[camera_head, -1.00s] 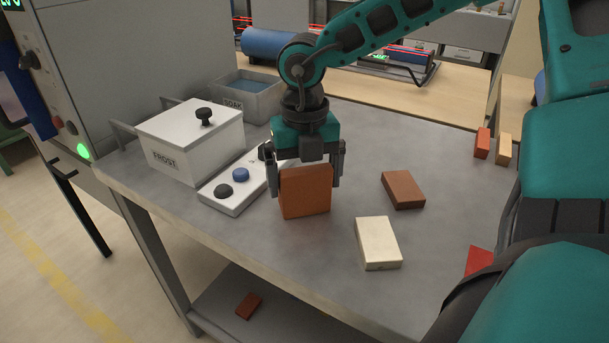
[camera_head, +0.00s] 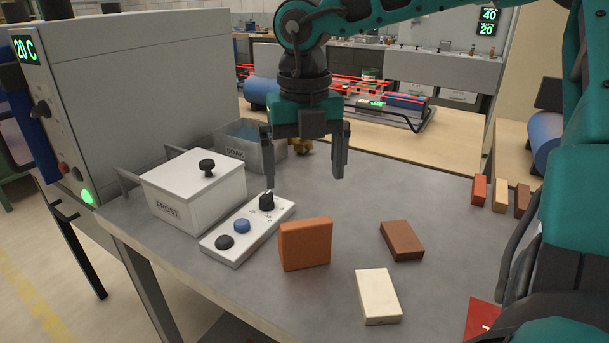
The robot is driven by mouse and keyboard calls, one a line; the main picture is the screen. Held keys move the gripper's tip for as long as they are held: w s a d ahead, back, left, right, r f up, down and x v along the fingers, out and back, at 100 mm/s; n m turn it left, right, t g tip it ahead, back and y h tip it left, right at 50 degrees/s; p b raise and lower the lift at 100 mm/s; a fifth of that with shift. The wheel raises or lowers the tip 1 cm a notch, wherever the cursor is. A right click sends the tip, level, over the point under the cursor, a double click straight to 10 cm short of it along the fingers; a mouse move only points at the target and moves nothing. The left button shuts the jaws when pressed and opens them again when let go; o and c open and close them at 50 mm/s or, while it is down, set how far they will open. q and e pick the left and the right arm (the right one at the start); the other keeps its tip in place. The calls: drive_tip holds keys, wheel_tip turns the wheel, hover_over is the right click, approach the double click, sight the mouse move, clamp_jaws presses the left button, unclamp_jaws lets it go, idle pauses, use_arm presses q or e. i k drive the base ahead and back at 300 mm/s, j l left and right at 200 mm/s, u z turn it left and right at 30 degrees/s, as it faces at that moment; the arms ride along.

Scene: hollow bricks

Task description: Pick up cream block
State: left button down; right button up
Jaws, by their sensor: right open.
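The cream block (camera_head: 378,296) lies flat on the grey table, near its front edge. An orange-brown brick (camera_head: 305,244) stands upright to its left, and a darker brown brick (camera_head: 402,240) lies flat behind it. My right gripper (camera_head: 307,182) is open and empty, raised above the table behind the orange-brown brick. It is apart from every block, with the cream block nearer the camera and to the right. My left gripper is not in view.
A white FROST box (camera_head: 190,192), a SOAK tub (camera_head: 262,151) and a button panel (camera_head: 247,230) stand at the left. Several small blocks (camera_head: 499,195) stand at the right. A red item (camera_head: 482,318) lies at the front right.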

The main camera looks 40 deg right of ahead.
sight(379, 302)
drive_tip(key=k+j, duration=0.75)
drive_tip(key=j, duration=0.2)
